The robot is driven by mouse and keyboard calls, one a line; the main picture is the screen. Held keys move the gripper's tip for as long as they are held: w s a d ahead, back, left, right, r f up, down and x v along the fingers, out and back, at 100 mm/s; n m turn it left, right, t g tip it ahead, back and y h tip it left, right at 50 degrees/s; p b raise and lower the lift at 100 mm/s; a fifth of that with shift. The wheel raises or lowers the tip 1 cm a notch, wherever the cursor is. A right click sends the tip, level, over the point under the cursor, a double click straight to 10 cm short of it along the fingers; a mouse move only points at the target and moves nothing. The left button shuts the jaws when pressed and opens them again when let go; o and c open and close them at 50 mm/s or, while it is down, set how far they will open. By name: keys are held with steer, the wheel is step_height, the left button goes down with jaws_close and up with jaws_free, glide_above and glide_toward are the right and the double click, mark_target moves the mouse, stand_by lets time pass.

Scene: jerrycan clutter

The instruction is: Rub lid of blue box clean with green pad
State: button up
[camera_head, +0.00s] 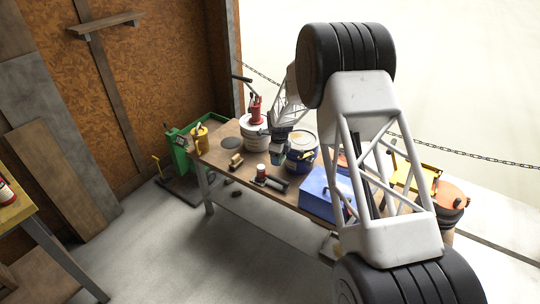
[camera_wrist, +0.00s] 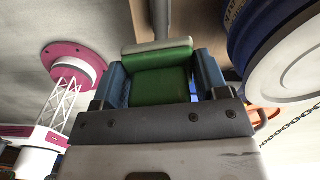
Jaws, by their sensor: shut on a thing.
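My gripper (camera_wrist: 161,68) is shut on the green pad (camera_wrist: 160,88), a green block with a pale layer along one edge, held between blue fingers in the wrist view. In the head view my gripper (camera_head: 277,154) is over the middle of the table, left of the blue bucket; the pad is too small to make out there. The blue box (camera_head: 318,196) stands on the table to the right, apart from my gripper. My arm hides the box's right part. Any dirt on its lid cannot be made out.
The blue bucket (camera_head: 301,158) with a pale lid stands between my gripper and the box's far side. A white bucket (camera_head: 255,137) bears a red tool. A dark tool and a red-and-white can (camera_head: 261,171) lie near the wooden table's (camera_head: 222,158) front edge. Yellow things stand far right.

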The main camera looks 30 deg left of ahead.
steer(key=w+d+r+m, duration=0.1)
steer(key=w+d+r, duration=0.1)
steer(key=d, duration=0.7)
steer(key=w+d+r, duration=0.1)
steer(key=w+d, duration=0.2)
steer(key=d, duration=0.7)
steer(key=shift+d+r+m, duration=0.15)
steer(key=shift+r+m, duration=0.25)
steer(key=shift+f, duration=0.1)
